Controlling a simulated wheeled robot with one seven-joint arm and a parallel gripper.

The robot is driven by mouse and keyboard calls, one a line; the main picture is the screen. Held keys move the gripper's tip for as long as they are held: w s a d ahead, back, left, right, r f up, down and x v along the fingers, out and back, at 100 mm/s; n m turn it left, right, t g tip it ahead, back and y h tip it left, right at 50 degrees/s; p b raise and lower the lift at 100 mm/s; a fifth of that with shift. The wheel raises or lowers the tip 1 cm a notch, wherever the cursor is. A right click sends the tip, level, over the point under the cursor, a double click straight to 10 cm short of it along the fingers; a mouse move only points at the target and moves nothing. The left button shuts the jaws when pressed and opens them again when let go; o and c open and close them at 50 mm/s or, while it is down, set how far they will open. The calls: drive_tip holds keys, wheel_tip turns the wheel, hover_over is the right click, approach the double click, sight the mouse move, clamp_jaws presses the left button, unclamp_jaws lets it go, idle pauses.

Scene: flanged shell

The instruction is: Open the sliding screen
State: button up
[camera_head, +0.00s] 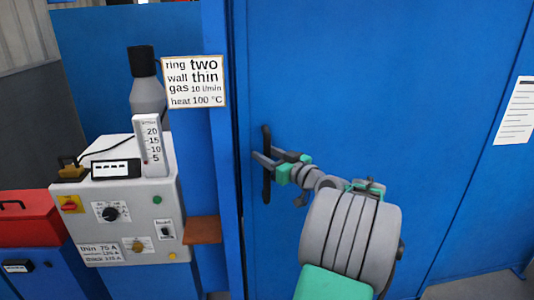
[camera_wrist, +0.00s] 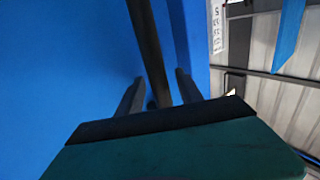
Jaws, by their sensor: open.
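The sliding screen (camera_head: 350,100) is a large flat blue panel filling the middle and right of the head view. A dark vertical bar handle (camera_head: 266,185) is on it near its left edge. My gripper (camera_head: 262,163) is at the handle, its fingers pointing left and open. In the wrist view the handle (camera_wrist: 152,50) runs as a dark bar down between my two fingers (camera_wrist: 158,92). I cannot tell whether either finger touches it. The blue screen surface (camera_wrist: 60,70) fills the left of the wrist view.
A grey control box (camera_head: 130,215) with knobs and a gauge stands left of the screen, below a printed sign (camera_head: 194,82). A small brown ledge (camera_head: 202,230) juts out beside the screen's left edge. A red case (camera_head: 25,218) is at far left. A white notice (camera_head: 516,110) hangs at right.

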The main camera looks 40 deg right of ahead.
drive_tip(key=shift+c, duration=0.3)
clamp_jaws()
idle(1.1)
